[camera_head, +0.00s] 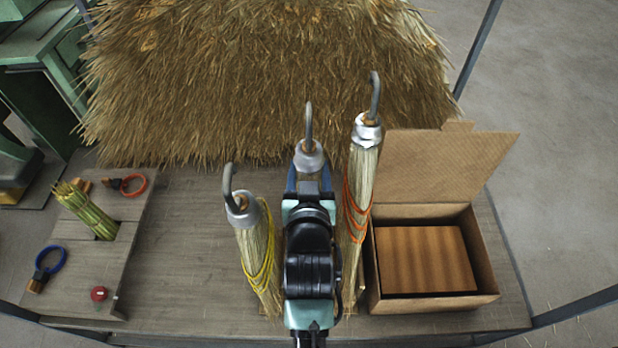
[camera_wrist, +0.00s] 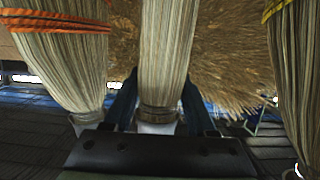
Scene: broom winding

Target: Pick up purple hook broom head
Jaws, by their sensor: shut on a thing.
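The middle hook broom head shows its grey hook and metal cap (camera_head: 308,157) in the head view, just beyond my gripper (camera_head: 309,184). My arm hides its straw there, and I see no purple band in either view. In the wrist view its pale straw (camera_wrist: 166,50) runs down between the two blue fingers of my gripper (camera_wrist: 160,112), which are shut on it near the cap. I cannot tell whether it is lifted.
A yellow-banded broom head (camera_head: 257,245) stands close on the left, an orange-banded one (camera_head: 357,190) close on the right. An open cardboard box (camera_head: 487,270) is further right. A wooden board (camera_head: 130,230) with a green bundle (camera_head: 85,208) is left. A straw pile (camera_head: 270,80) lies behind.

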